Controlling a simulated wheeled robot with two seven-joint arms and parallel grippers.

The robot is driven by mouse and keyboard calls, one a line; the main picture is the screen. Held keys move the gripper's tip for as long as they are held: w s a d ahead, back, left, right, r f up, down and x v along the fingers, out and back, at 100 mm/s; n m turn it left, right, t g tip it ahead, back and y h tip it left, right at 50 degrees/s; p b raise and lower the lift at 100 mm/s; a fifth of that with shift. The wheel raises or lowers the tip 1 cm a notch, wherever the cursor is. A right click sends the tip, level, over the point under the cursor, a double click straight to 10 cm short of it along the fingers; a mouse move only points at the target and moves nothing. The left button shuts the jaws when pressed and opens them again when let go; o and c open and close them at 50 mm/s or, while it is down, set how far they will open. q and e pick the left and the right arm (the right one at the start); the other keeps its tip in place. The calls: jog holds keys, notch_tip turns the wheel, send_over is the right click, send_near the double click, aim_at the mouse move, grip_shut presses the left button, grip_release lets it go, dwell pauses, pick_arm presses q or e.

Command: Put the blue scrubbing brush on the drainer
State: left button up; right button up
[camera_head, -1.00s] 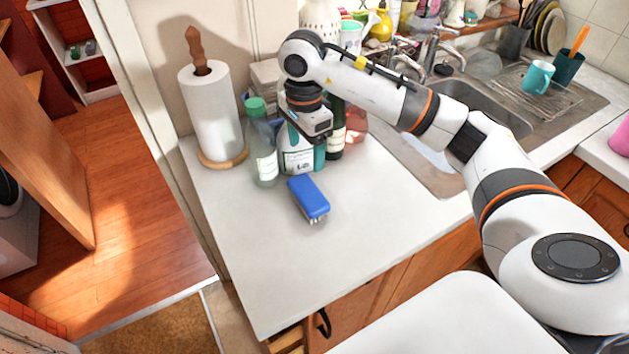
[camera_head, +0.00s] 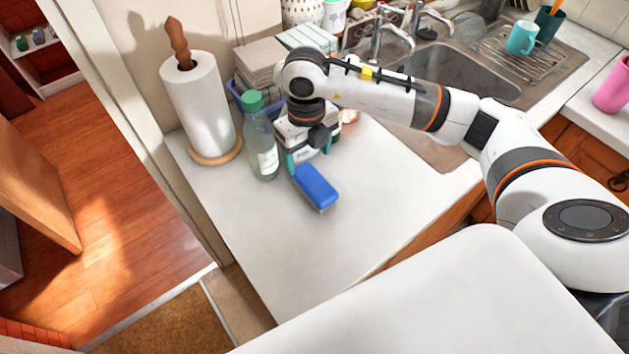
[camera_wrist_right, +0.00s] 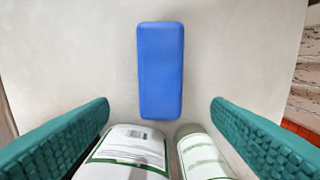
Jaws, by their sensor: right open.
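The blue scrubbing brush (camera_head: 317,188) lies on the white counter, just in front of the bottles. In the right wrist view the brush (camera_wrist_right: 160,70) points away from me, centred between the fingers. My right gripper (camera_head: 308,157) is open and empty, with teal fingers. It is above the counter at the brush's far end, close to the bottles. In the right wrist view the open gripper (camera_wrist_right: 160,105) has one finger on each side of the brush's line, apart from it. The wire drainer (camera_head: 492,56) is right of the sink. My left gripper is not in view.
A green-capped bottle (camera_head: 262,150) stands beside the gripper; a labelled white bottle (camera_wrist_right: 128,150) shows between its fingers. A paper towel roll (camera_head: 200,105) stands left. The sink (camera_head: 460,75) lies between counter and drainer. A teal mug (camera_head: 522,38) is on the drainer. The front counter is clear.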

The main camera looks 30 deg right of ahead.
aim_at(311, 177)
notch_tip(311, 177, down, 3)
jog(key=shift+r+p, duration=0.2)
jog(key=shift+p, duration=0.1)
jog(key=shift+s+f+p, duration=0.15)
jog(key=shift+f+p, duration=0.15)
jog(key=f+p, duration=0.1)
jog(key=f, duration=0.2)
jog(key=shift+s+f+p, duration=0.3)
jog(key=shift+s+p, duration=0.05)
jog(key=shift+s, duration=0.05)
jog(key=shift+f, duration=0.45)
jog(key=shift+w, duration=0.1)
jog(key=c, duration=1.2)
